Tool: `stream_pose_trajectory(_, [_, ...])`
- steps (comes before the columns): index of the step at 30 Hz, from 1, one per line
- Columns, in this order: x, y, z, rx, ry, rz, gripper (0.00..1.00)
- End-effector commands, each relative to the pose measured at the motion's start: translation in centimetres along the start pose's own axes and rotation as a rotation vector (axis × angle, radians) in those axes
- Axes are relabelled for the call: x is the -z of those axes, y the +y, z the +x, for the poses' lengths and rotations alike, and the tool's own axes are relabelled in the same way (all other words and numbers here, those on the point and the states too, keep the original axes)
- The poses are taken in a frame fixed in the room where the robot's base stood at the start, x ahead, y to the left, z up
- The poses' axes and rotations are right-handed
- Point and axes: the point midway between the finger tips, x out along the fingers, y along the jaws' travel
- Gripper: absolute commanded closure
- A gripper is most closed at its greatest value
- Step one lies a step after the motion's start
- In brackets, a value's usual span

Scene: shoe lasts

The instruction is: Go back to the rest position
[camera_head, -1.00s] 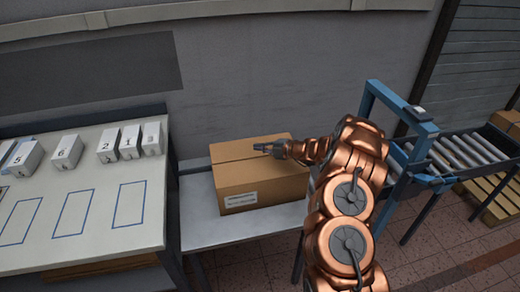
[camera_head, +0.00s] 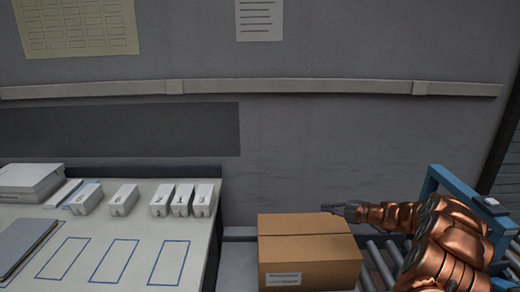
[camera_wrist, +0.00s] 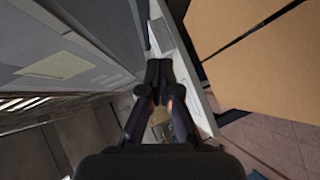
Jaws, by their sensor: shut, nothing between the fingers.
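My gripper (camera_head: 340,208) is at the end of my copper-coloured arm, close to the top rear edge of a closed cardboard box (camera_head: 308,262). In the wrist view my gripper (camera_wrist: 158,66) has its dark fingertips together with nothing between them. The box also fills the upper right of the wrist view (camera_wrist: 265,55), beside the fingers and apart from them. The box has a white label on its front and stands on a grey table (camera_head: 238,268).
A white table (camera_head: 60,225) on the left carries several white numbered boxes (camera_head: 122,200) and blue outlined rectangles. A blue frame (camera_head: 455,183) with a roller conveyor (camera_head: 378,262) stands at the right, near my arm. The grey wall (camera_head: 330,140) lies behind.

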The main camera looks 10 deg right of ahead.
Motion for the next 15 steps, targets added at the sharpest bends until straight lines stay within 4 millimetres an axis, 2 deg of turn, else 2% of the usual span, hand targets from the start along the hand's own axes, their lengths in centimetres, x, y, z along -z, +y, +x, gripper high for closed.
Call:
stream_pose_trajectory(8, [10.9, 3.4, 2.0, 0.073, 0.200, -0.464, 1.00])
stream_pose_trajectory(15, [20.9, 4.2, 1.7, 0.108, 0.411, -0.917, 1.00])
